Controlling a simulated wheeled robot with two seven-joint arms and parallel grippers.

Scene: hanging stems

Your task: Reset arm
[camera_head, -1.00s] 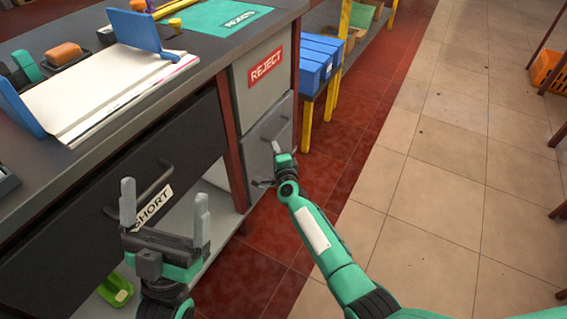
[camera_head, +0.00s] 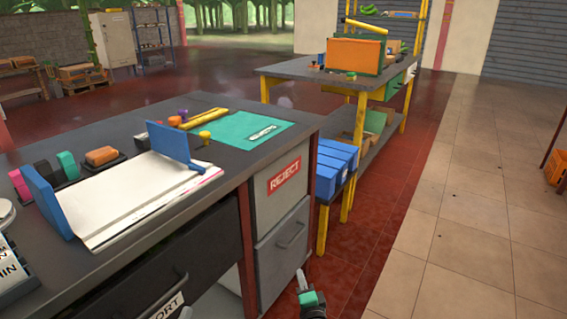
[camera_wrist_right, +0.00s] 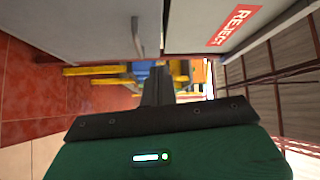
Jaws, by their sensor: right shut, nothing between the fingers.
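My right gripper (camera_head: 302,280) shows at the bottom edge of the head view, beside the lower grey drawer (camera_head: 283,250) under the REJECT label (camera_head: 284,176). In the right wrist view my right gripper (camera_wrist_right: 155,85) is shut and empty, with its fingers together. The drawer handle (camera_wrist_right: 138,36) shows above it in that view, apart from the fingers. Of my left gripper, at most a small pale tip shows at the bottom edge of the head view, near the SHORT label (camera_head: 168,306); its jaws are hidden.
Blue bins (camera_head: 335,168) stand just past the bench. A second table (camera_head: 290,70) holds an orange crate (camera_head: 355,55).

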